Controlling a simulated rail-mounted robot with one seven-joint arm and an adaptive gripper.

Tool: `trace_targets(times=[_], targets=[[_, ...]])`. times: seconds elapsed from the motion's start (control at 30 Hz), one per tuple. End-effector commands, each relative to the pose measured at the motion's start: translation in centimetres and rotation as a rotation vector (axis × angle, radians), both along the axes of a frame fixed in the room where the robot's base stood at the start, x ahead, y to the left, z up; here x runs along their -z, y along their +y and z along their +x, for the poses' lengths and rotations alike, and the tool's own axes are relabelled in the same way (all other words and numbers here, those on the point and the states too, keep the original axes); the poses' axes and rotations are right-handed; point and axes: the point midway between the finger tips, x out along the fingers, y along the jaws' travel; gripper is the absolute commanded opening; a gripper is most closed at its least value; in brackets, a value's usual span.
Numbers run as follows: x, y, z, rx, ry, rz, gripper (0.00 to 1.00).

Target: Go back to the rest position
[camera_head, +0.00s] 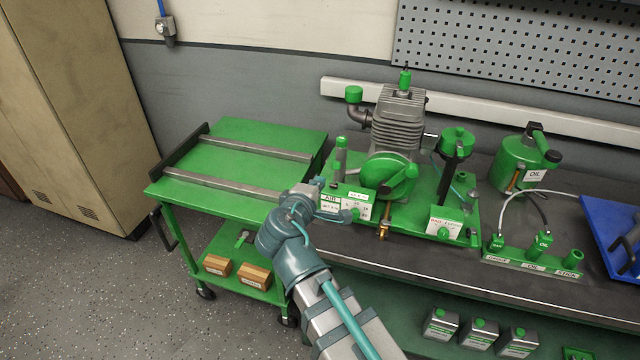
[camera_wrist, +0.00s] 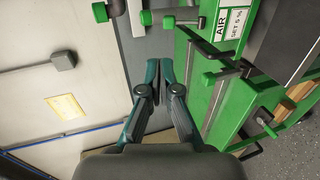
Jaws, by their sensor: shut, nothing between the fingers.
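My gripper shows in the wrist view (camera_wrist: 160,66) with its two teal fingers together and nothing held between them. In the head view my arm reaches up from the bottom, and its end is at the left end of the green engine stand, in front of the AIR panel (camera_head: 331,198). The same AIR label shows in the wrist view (camera_wrist: 225,22), right of the fingers. The fingertips are small and partly hidden in the head view, and I cannot tell whether they touch anything.
The engine (camera_head: 399,120) stands on the dark bench (camera_head: 420,262). A green cart (camera_head: 240,150) is left of it. An oil can (camera_head: 522,165), a row of green-capped fittings (camera_head: 530,262) and a blue tray (camera_head: 605,215) lie to the right. Open floor (camera_head: 90,290) is at left.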

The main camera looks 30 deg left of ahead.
Motion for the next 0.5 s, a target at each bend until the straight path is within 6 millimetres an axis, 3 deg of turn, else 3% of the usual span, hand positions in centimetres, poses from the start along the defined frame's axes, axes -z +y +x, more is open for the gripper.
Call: trace_targets(times=[0.5], targets=[[0.11,-0.12,-0.03,0.015,0.01,0.028,0.0]])
